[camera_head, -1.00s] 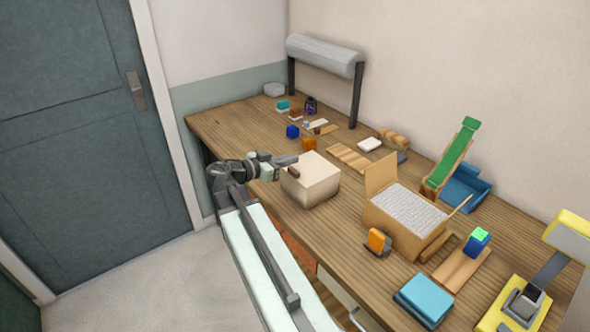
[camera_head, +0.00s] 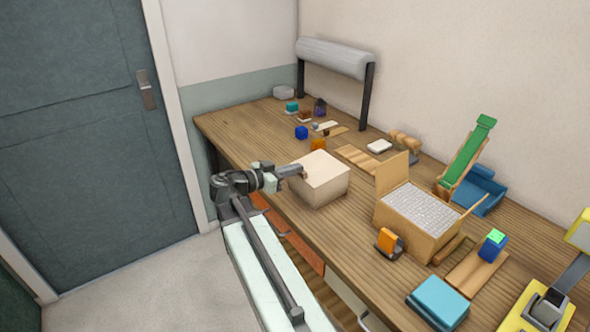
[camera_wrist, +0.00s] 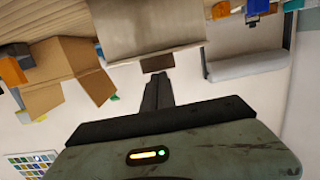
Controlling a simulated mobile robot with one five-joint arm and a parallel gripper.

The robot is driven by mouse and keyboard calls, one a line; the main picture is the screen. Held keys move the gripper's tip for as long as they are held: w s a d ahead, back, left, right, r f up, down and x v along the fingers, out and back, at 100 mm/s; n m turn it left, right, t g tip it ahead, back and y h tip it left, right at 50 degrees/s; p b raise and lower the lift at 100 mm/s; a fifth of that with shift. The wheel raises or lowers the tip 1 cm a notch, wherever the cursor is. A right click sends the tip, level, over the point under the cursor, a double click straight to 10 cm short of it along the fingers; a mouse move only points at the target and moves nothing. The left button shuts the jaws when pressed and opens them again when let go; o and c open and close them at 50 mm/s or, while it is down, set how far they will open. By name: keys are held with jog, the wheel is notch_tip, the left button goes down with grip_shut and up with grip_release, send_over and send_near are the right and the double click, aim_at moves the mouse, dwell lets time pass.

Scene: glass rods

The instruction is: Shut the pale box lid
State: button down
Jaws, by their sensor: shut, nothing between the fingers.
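The pale box (camera_head: 322,190) stands on the wooden bench, left of the middle of the head view. Its lid (camera_head: 322,168) looks flat on top of it; I cannot tell whether a thin gap remains. My gripper (camera_head: 302,170) is shut and empty, at the near left edge of the lid. It partly hides that edge. In the wrist view the box (camera_wrist: 145,25) is at the top with a small brown tab (camera_wrist: 157,63) at its edge. My shut fingertips (camera_wrist: 158,80) point at the tab; I cannot tell whether they touch it.
An open cardboard box (camera_head: 416,215) with grey-white filling stands to the right. An orange block (camera_head: 387,240) and a blue-teal box (camera_head: 438,300) are nearer the front. A roll on posts (camera_head: 335,58) stands at the back. Small blocks lie behind the pale box.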

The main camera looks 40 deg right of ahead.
jog(key=shift+s+f, duration=0.2)
jog(key=shift+f, duration=0.1)
notch_tip(320, 180, up, 5)
jog(key=p, duration=0.5)
jog(key=w+a+f+b, duration=0.1)
jog(key=a+f+b, duration=0.3)
jog(key=a, duration=0.5)
jog(key=shift+a, duration=0.25)
jog(key=shift+w+f, duration=0.1)
